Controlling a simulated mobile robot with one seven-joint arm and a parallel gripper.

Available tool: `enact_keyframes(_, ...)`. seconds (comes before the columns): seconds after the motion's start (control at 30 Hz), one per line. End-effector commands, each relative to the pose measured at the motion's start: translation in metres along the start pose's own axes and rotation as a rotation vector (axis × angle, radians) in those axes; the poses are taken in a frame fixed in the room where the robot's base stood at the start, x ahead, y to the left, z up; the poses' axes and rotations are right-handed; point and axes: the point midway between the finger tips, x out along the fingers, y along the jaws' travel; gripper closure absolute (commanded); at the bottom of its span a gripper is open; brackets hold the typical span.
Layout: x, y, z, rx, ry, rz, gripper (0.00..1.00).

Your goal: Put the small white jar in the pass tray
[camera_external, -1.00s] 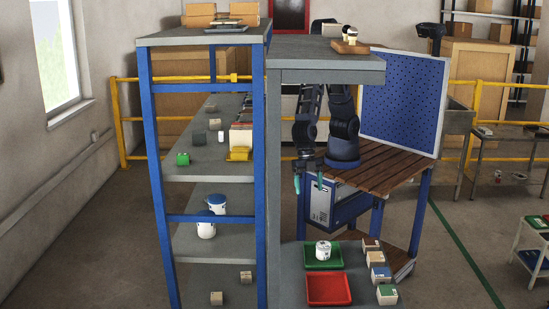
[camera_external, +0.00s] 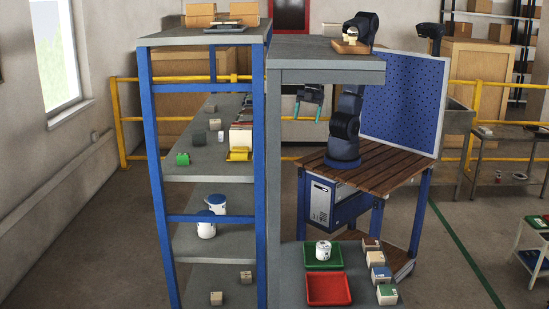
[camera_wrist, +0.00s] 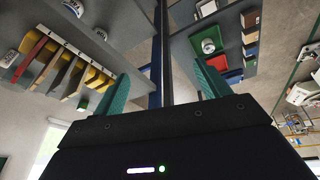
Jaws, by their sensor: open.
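A white jar (camera_external: 323,251) stands upright inside the green tray (camera_external: 309,264) on the low grey bench; it also shows in the wrist view (camera_wrist: 208,46). A red tray (camera_external: 328,290) lies in front of the green one. No readable label shows which is the pass tray. A small white item (camera_external: 221,137) is on the left rack's upper shelf, too small to identify surely. My gripper (camera_external: 309,108) is open and empty, just under the overhead grey shelf, well above the trays. Its teal fingers are apart in the wrist view (camera_wrist: 163,88).
Several small boxes (camera_external: 380,273) line the trays' right side. The rack's upper shelf holds a green block (camera_external: 183,159) and a yellow bin (camera_external: 238,154).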

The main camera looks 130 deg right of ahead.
Motion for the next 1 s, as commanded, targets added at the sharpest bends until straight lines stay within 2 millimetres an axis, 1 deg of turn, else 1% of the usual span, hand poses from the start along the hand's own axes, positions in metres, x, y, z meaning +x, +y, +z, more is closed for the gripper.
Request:
enact_keyframes(0.03, -0.012, 0.002, 0.013, 0.037, 0.009, 0.012, 0.25)
enact_keyframes(0.2, -0.040, 0.006, 0.055, 0.167, 0.023, 0.043, 0.25)
enact_keyframes(0.4, -0.065, 0.006, 0.103, 0.315, 0.043, 0.069, 0.25)
enact_keyframes(0.5, -0.072, 0.006, 0.122, 0.373, 0.050, 0.076, 0.25)
enact_keyframes(0.6, -0.076, 0.005, 0.135, 0.413, 0.054, 0.081, 0.25)
enact_keyframes(0.7, -0.077, 0.005, 0.141, 0.432, 0.056, 0.083, 0.25)
enact_keyframes(1.0, -0.078, 0.004, 0.143, 0.438, 0.056, 0.084, 0.25)
